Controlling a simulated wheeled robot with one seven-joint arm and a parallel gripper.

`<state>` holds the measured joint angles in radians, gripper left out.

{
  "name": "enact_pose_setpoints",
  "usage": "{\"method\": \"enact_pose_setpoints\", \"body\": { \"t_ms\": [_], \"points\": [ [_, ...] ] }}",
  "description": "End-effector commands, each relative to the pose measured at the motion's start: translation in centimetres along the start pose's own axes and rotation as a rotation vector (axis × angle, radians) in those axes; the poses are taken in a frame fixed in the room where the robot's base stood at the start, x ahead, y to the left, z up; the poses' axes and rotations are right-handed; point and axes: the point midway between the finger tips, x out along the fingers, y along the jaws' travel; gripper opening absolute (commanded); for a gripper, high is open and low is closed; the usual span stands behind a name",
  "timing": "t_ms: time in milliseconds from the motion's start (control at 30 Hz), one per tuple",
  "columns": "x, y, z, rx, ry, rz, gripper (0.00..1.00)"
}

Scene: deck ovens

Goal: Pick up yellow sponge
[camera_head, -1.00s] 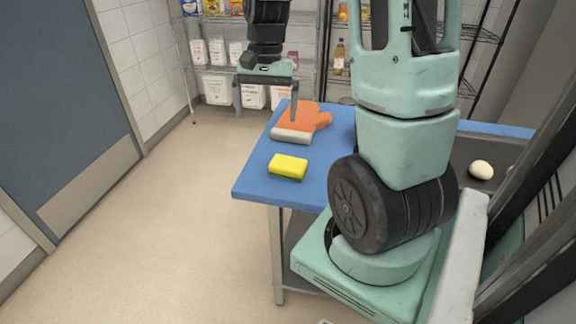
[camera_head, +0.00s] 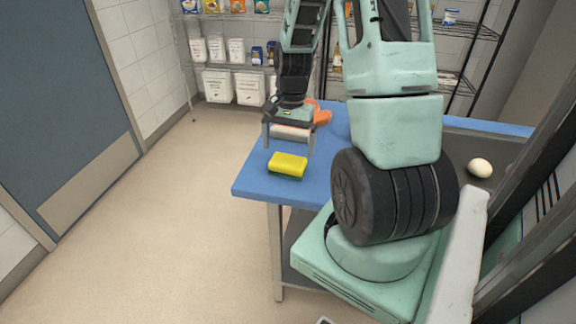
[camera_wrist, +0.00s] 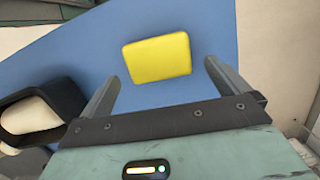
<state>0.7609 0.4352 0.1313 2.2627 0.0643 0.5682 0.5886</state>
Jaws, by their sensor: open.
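The yellow sponge (camera_head: 288,163) with a green underside lies near the front left corner of the blue table (camera_head: 252,180). My gripper (camera_head: 289,150) is open and empty. In the head view it is above the table, just beyond the sponge, with its fingers pointing down. In the wrist view the sponge (camera_wrist: 158,58) lies ahead of and roughly between the two open fingertips (camera_wrist: 160,75). No contact between fingers and sponge shows.
An orange oven mitt (camera_head: 321,115) with a pale cuff lies behind my gripper and is partly hidden. A dark tray with a white egg-like object (camera_head: 480,168) is on the right. Wire shelves (camera_head: 460,30) stand at the back. The floor left of the table is clear.

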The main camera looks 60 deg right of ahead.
Motion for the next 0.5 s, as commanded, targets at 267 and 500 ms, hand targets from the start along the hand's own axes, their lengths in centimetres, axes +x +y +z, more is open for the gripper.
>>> {"method": "enact_pose_setpoints", "body": {
  "t_ms": [267,500],
  "points": [
    [3.2,0.4,0.3,-0.001,-0.005,0.002,1.0],
    [5.3,0.3,0.2,0.0,-0.001,0.0,1.0]
  ]
}}
